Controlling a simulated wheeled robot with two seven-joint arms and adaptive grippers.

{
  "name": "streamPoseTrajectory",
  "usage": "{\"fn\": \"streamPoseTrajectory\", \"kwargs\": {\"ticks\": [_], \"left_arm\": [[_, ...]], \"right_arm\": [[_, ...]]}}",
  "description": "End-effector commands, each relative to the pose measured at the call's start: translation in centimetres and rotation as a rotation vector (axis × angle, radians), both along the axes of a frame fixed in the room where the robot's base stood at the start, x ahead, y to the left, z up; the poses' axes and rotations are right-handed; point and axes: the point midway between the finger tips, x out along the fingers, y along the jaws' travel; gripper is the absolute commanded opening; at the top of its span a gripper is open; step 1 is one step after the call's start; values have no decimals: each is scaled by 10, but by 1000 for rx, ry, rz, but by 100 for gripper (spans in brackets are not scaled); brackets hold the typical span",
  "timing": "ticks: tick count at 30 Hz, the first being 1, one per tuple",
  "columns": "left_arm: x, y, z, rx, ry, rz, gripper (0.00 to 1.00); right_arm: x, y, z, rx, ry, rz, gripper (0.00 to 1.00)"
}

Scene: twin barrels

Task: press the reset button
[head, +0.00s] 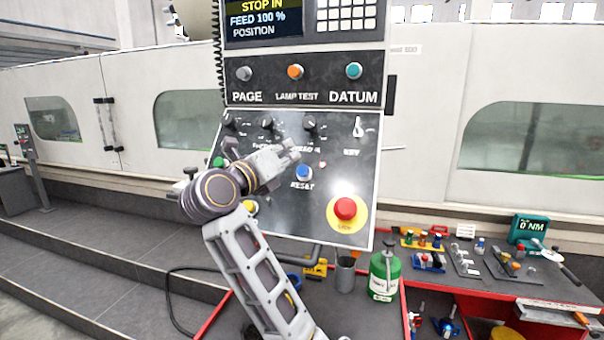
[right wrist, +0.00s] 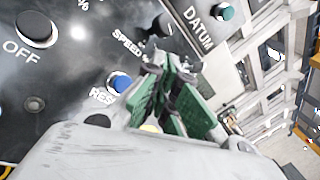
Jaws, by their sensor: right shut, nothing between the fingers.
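The reset button (head: 304,173) is a blue round button with a RESET label under it, in the middle of the sloped lower control panel (head: 290,215). My right gripper (head: 291,151) is shut and empty, with its fingertips just above and left of the button in the head view. In the right wrist view the blue reset button (right wrist: 120,82) shows left of the green-padded fingers (right wrist: 172,68), its label partly hidden by my gripper. The fingertips look apart from the button. My left gripper is not in view.
A red emergency stop (head: 345,209) on a yellow base is at the panel's lower right. Several black knobs (head: 310,122) and a key switch (head: 358,127) are above the reset button. A bench with a green bottle (head: 384,275) and tools stands below right.

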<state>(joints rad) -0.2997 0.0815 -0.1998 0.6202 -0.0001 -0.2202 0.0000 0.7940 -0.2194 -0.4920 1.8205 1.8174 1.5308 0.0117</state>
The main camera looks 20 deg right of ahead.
Motion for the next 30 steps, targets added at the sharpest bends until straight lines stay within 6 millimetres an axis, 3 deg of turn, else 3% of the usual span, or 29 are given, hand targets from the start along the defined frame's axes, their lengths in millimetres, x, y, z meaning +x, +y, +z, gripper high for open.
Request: {"fn": "streamPoseTrajectory", "kwargs": {"ticks": [15,30], "left_arm": [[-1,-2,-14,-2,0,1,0],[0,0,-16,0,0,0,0]], "right_arm": [[28,-20,-28,1,1,0,0],[35,-25,-33,1,1,-1,0]]}}
